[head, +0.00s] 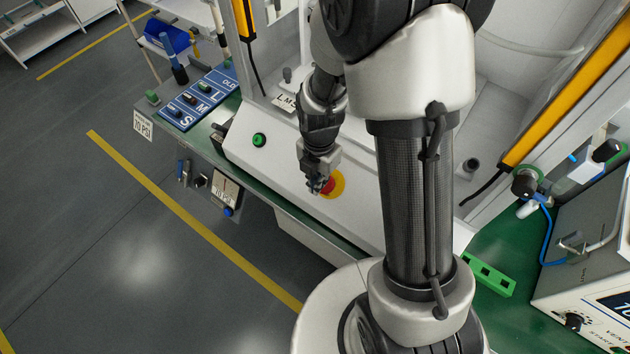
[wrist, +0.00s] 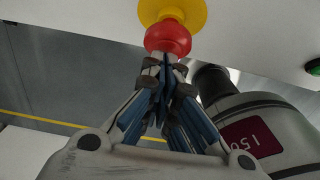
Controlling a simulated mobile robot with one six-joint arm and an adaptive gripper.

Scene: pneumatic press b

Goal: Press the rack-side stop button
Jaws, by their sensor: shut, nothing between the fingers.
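A red mushroom stop button (head: 328,186) with a yellow surround (head: 338,181) sits on the sloped white front panel of the press (head: 280,165). My gripper (head: 318,187) is at its left side in the head view, partly hiding it. In the wrist view the red button (wrist: 168,39) and its yellow surround (wrist: 187,14) are at the top. The shut, empty fingertips (wrist: 163,60) point at the button and overlap its lower edge. I cannot tell whether they touch it. Whether it is the rack-side one, I cannot tell.
A green button (head: 259,140) is on the same panel, to the left. A blue labelled board (head: 200,98) lies further left. A grey instrument (head: 590,290) stands at right, beside a green block (head: 489,276). My arm hides part of the panel. The floor at left is clear.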

